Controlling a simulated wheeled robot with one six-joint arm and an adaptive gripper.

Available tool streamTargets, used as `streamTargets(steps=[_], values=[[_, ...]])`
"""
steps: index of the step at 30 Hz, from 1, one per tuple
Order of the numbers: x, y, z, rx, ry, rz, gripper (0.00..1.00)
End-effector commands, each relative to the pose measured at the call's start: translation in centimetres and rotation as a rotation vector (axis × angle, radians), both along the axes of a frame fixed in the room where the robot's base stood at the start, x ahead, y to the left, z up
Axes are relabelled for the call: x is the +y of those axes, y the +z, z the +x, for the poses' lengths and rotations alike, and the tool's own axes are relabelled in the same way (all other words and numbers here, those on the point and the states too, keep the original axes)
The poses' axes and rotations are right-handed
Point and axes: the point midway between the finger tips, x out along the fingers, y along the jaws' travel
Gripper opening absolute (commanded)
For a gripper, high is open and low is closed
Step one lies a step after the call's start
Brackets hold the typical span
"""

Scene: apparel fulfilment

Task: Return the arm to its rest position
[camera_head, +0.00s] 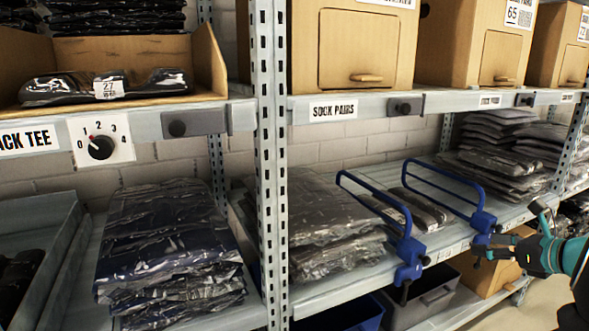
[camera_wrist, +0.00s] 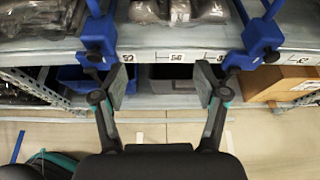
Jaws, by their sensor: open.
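My gripper (camera_head: 497,248) is at the right of the head view, in front of the lower shelf edge and close to a blue hoop bracket (camera_head: 480,222). In the wrist view my gripper (camera_wrist: 160,88) shows its two fingers spread apart with nothing between them. It faces the shelf front from just outside. The teal and black arm reaches in from the right edge of the head view; most of it is out of frame.
A second blue bracket (camera_head: 408,250) clamps to the same lower shelf edge (camera_head: 350,283). Bagged garments (camera_head: 330,225) lie behind it. Grey bin (camera_head: 432,295) and cardboard box (camera_head: 490,272) stand below. Open floor (camera_wrist: 250,140) lies in front of the shelf.

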Motion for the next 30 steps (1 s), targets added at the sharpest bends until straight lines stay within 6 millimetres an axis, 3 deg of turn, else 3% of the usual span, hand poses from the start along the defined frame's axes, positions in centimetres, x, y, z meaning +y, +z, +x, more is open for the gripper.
streamTargets(steps=[8,17,22,30], values=[[0.9,-2.3,-0.4,0.027,0.106,-0.192,0.72],[3.3,-7.4,-4.5,0.142,0.354,-0.508,0.72],[7.8,-8.6,-7.5,0.195,0.646,-0.776,0.72],[16.8,-7.4,-12.5,0.176,1.261,-1.282,0.72]])
